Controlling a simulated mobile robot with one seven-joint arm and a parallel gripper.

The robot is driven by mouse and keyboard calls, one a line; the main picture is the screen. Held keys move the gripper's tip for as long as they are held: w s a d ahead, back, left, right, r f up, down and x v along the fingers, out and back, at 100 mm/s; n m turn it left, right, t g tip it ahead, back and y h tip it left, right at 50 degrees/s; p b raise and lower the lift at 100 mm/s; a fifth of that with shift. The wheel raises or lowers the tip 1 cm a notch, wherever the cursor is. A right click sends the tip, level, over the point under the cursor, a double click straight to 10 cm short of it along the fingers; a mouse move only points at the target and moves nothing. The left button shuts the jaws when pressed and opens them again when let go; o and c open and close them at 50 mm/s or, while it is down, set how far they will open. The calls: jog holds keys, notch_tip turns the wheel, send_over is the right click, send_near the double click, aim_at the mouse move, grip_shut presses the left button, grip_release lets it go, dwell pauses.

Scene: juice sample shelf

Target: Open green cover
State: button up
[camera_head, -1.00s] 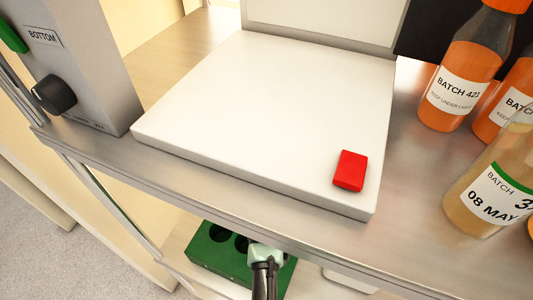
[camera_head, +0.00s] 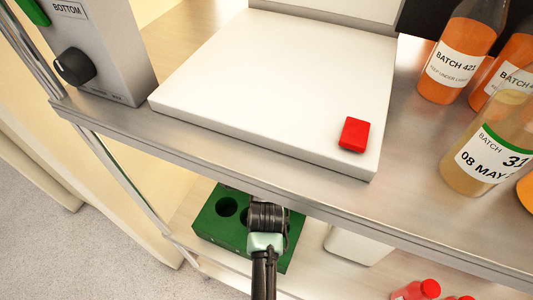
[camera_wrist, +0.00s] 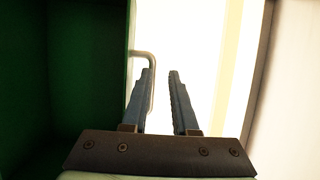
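In the wrist view a dark green panel (camera_wrist: 85,85), which looks like the green cover, fills the left side. A thin pale bent handle (camera_wrist: 151,92) sticks out at the panel's right edge. My gripper (camera_wrist: 161,72) is open, its two dark fingers pointing away from the camera. The handle's bar shows in the gap, close to the left finger; I cannot tell its depth or whether they touch. In the head view part of my arm shows at the bottom middle, but the fingertips cannot be made out.
A green rack with round holes (camera_head: 207,243) sits on the lower shelf behind my arm. Above are a white slab (camera_head: 265,85) with a red block (camera_head: 354,134), a grey box with a black knob (camera_head: 73,67), and bottles (camera_head: 460,55) at right. Red-capped items (camera_head: 430,288) stand lower right.

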jog(key=s+r, duration=0.1)
jog(key=s, duration=1.1)
jog(key=shift+r, duration=0.3)
